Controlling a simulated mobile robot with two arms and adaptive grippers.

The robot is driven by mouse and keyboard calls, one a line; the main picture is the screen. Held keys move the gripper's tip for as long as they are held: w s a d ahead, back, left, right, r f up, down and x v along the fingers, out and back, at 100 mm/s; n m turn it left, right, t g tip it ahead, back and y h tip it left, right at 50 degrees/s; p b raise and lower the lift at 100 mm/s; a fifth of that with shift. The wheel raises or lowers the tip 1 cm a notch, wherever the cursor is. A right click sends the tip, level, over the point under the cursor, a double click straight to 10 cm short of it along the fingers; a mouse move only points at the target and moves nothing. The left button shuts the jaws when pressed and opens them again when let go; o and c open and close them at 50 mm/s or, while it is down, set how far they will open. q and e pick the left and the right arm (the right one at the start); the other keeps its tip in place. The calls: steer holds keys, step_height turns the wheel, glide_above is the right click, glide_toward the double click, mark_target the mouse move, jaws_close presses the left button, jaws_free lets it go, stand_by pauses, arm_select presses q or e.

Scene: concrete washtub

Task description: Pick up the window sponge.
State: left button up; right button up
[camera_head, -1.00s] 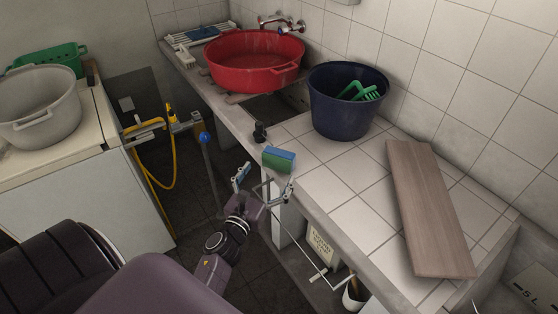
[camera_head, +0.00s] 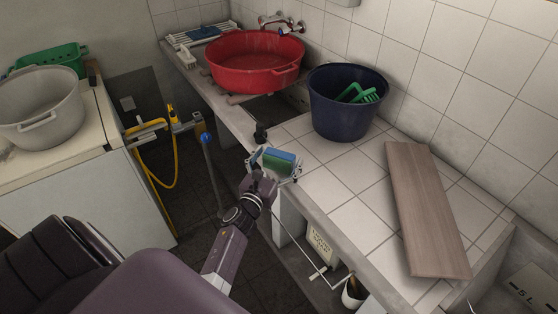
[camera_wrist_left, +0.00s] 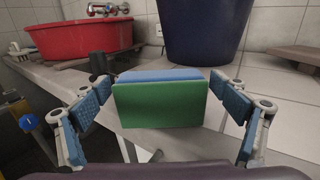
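The window sponge (camera_head: 279,161) is a block with a green face and a blue back. It sits at the front edge of the tiled counter, left of the blue bucket. My left gripper (camera_head: 273,165) is open, with its fingers on either side of the sponge. In the left wrist view the sponge (camera_wrist_left: 160,102) stands between the blue-padded fingers of my left gripper (camera_wrist_left: 163,108), with a gap visible on both sides. My right gripper is not in view.
A dark blue bucket (camera_head: 340,112) with a green tool (camera_head: 360,93) stands behind the sponge. A red basin (camera_head: 252,68) is further back left. A small black object (camera_head: 261,133) stands left of the sponge. A wooden board (camera_head: 428,210) lies on the right of the counter (camera_head: 325,180).

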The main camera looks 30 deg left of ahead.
mark_target(279, 154)
arm_select(q)
steer(key=c, duration=0.7)
steer(key=shift+c, duration=1)
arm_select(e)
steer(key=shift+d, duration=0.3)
arm_select(q)
steer(key=shift+r, duration=0.1)
step_height(279, 154, up, 20)
steer(key=p, duration=0.7)
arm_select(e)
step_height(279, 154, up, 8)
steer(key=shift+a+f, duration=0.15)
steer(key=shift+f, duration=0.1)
